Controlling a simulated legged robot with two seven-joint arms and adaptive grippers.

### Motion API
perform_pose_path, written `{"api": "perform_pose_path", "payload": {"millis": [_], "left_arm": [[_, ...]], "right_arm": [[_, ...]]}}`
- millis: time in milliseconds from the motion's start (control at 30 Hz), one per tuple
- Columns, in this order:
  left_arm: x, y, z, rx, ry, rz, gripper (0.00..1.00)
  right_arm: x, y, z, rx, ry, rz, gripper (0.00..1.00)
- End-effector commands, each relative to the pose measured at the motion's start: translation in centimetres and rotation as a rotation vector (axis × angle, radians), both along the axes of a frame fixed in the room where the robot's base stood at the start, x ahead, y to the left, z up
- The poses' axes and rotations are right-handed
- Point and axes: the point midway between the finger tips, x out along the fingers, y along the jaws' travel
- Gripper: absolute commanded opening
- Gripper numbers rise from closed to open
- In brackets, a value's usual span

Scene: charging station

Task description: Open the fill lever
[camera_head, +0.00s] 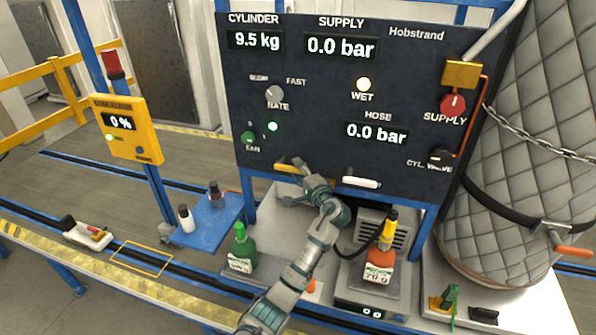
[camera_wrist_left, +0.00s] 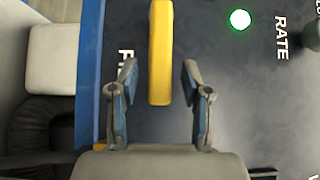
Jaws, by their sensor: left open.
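The fill lever is a yellow bar (camera_head: 289,167) at the lower left edge of the dark control panel (camera_head: 330,110). In the left wrist view the yellow lever (camera_wrist_left: 160,50) runs down from the top edge, with part of a label beside it. My left gripper (camera_head: 300,183) is at the panel's lower edge, close to the lever. In the wrist view its two fingers (camera_wrist_left: 159,78) are apart, and the lever's end lies between them with a gap on each side. I see no clear contact. My right gripper is not in view.
A white lever (camera_head: 361,182) is to the right on the same panel edge. A green bottle (camera_head: 242,250) and a red extinguisher-like bottle (camera_head: 380,268) stand below, on either side of my arm. A quilted tank (camera_head: 530,150) with a chain stands at right.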

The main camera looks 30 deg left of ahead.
Motion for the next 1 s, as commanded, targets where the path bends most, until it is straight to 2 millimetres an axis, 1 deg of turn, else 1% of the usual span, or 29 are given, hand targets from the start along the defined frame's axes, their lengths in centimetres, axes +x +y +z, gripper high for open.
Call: {"api": "perform_pose_path", "payload": {"millis": [33,67,100,167,200,233,500,667,867,1000], "left_arm": [[0.0,0.2,-0.1,-0.001,0.001,0.001,0.45],[0.0,0.3,-0.1,-0.002,0.0,0.001,0.38],[0.0,0.3,-0.1,-0.002,0.0,0.002,0.28],[0.0,0.4,-0.1,-0.003,0.001,0.002,0.13],[0.0,0.5,-0.2,-0.003,0.001,0.002,0.03],[0.0,0.5,-0.2,-0.004,0.0,0.002,0.0],[-0.1,0.9,-0.2,-0.008,0.0,0.007,0.0],[-0.1,1.1,0.2,-0.038,-0.007,0.009,0.0],[0.0,1.3,1.1,-0.137,-0.031,0.011,0.0],[0.4,1.5,1.8,-0.246,-0.055,0.013,0.0]], "right_arm": [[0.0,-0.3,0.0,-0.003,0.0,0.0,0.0],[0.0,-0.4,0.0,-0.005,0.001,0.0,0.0],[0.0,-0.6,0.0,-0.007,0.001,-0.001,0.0],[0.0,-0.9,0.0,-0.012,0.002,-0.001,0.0],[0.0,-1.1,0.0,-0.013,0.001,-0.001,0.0],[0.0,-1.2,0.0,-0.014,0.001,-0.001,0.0],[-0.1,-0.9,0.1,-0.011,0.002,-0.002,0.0],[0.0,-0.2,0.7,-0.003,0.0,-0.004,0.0],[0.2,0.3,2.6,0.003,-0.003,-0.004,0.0],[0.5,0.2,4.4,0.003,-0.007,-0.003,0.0]]}}
